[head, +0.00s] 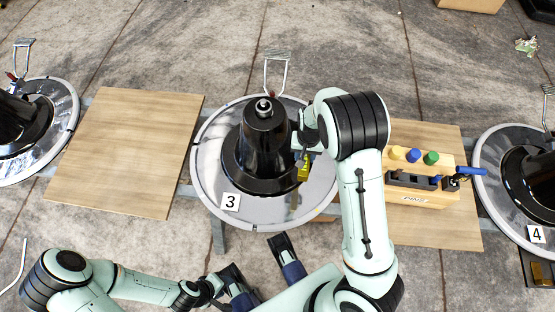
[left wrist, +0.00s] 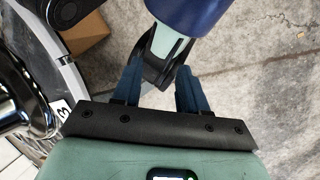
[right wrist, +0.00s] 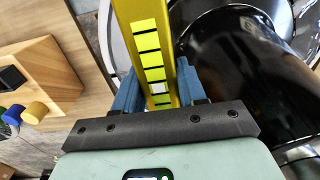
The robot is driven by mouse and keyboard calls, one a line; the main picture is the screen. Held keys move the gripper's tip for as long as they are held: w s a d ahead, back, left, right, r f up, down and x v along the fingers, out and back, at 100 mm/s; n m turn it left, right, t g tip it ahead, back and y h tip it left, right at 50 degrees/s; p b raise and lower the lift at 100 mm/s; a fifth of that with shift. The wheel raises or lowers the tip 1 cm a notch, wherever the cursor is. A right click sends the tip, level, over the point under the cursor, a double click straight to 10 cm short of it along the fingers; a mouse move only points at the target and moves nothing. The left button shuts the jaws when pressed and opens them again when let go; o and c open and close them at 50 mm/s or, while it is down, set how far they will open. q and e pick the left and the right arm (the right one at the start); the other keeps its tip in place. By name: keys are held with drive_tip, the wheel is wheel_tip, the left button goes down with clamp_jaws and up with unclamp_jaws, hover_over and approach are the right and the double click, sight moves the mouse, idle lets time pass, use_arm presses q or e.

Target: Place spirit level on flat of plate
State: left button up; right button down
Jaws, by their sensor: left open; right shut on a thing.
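The plate (head: 213,160) is a round shiny metal disc with a black cone-shaped base (head: 264,140) at its middle and a label "3" on its front left. The spirit level (head: 304,170) is yellow; in the right wrist view (right wrist: 146,45) it is a long bar with yellow-and-black markings. My right gripper (right wrist: 157,92) is shut on it, over the plate's right side, beside the cone. A tan streak below the level may be its reflection. I cannot tell whether the level touches the plate. My left gripper (head: 238,280) is open and empty, in front of the plate.
A wooden board (head: 125,150) lies left of the plate, bare. Another (head: 440,233) on the right carries a wooden pin block (head: 425,198) with coloured knobs and a blue-handled tool (head: 465,171). Other discs stand at both sides. A metal bracket (head: 276,72) is behind the plate.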

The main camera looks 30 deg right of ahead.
wheel_tip(320, 180, down, 15)
drive_tip(key=b, duration=0.5)
use_arm(q)
drive_tip(key=w+a+f+t+y+b, duration=0.1)
drive_tip(key=w+a+f+t, duration=0.2)
drive_tip(key=w+f, duration=0.4)
drive_tip(key=shift+w+a+f+n, duration=0.25)
drive_tip(key=shift+w+a, duration=0.25)
drive_tip(key=shift+w, duration=0.45)
use_arm(e)
drive_tip(key=shift+f, duration=2.45)
use_arm(q)
drive_tip(key=shift+b, duration=0.3)
use_arm(e)
drive_tip(key=shift+f, duration=0.1)
drive_tip(key=shift+f, duration=0.1)
drive_tip(key=c, duration=0.6)
unclamp_jaws()
drive_tip(key=shift+c, duration=0.2)
use_arm(q)
drive_tip(key=shift+w, duration=0.1)
